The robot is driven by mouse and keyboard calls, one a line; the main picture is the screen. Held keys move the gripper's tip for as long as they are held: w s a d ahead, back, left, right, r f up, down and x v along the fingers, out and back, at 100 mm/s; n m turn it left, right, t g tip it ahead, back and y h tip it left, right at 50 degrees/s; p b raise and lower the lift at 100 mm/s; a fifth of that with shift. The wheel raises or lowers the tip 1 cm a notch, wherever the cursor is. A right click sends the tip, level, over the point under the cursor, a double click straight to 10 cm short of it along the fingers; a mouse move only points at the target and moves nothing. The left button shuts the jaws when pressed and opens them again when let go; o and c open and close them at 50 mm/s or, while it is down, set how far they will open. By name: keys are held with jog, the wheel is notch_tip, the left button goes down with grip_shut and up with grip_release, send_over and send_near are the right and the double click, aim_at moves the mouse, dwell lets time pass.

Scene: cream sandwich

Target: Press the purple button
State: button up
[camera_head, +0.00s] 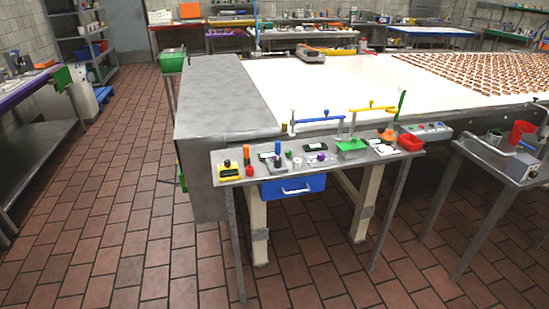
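A small purple round piece (321,157) shows among several small items on the narrow grey metal side table (340,173), in front of the big white conveyor. It is too small to tell surely whether it is the purple button. A yellow box (229,173) with a dark, possibly purple or red, knob on top (227,163) sits at the left end of the same table. My gripper is not in view.
A blue drawer (293,188) hangs below. The tiled floor (110,220) at left is clear.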

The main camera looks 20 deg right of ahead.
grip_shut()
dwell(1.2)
